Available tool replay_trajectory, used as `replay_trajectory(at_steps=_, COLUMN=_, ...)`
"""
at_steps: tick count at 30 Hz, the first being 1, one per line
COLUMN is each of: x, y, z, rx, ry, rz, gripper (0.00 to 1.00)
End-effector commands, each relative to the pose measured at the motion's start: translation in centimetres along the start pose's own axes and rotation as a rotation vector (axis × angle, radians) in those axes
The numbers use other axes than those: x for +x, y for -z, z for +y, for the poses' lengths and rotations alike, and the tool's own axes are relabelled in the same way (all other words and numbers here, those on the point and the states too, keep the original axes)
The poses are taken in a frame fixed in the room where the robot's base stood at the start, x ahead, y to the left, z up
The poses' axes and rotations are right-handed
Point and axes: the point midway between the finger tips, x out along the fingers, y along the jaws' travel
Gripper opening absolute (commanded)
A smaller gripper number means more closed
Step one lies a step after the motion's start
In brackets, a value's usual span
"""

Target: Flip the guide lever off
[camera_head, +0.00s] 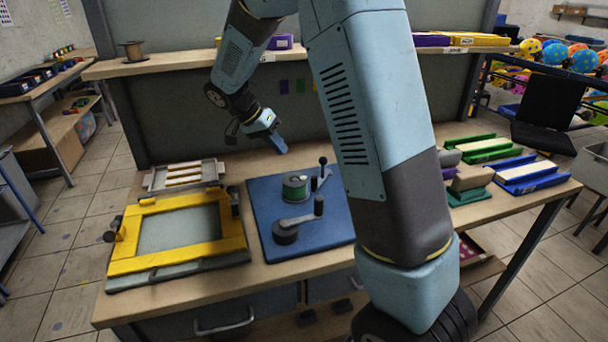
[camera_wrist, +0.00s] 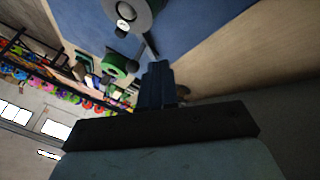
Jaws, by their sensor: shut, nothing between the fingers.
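A blue base plate (camera_head: 262,200) lies on the workbench. It carries a green spool (camera_head: 295,188), a small lever with a dark upright knob (camera_head: 322,162) at its back edge, and a grey crank arm with a dark knob (camera_head: 318,205) in front. I cannot tell for certain which of the two is the guide lever. My gripper (camera_head: 279,146) is shut and empty, behind the plate and left of the small lever, apart from it. In the wrist view, my blue fingers (camera_wrist: 157,80) are together beside the blue plate (camera_wrist: 195,22); a thin bar (camera_wrist: 151,45) shows just beyond their tips.
A yellow frame (camera_head: 178,262) lies on the bench left of the plate, with a small grey tray (camera_head: 182,176) behind it. Green (camera_head: 478,147) and blue (camera_head: 528,175) holders stand at the right. A shelf (camera_head: 170,64) runs along the back. My arm hides the bench's middle right.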

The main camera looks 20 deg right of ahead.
Motion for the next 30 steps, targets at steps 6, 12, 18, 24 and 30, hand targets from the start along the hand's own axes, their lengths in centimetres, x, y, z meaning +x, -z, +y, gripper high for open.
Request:
replay_trajectory(at_steps=6, x=0.7, y=-0.3, z=-2.0, rx=0.036, ry=-0.032, rz=0.03, gripper=0.0)
replay_trajectory(at_steps=12, x=0.8, y=-0.3, z=-2.1, rx=0.039, ry=-0.034, rz=0.033, gripper=0.0)
replay_trajectory(at_steps=18, x=0.9, y=-0.3, z=-2.0, rx=0.038, ry=-0.034, rz=0.032, gripper=0.0)
replay_trajectory(at_steps=24, x=2.7, y=-0.3, z=-1.9, rx=0.038, ry=-0.036, rz=0.031, gripper=0.0)
replay_trajectory(at_steps=30, x=6.1, y=-0.2, z=-1.8, rx=0.038, ry=-0.037, rz=0.031, gripper=0.0)
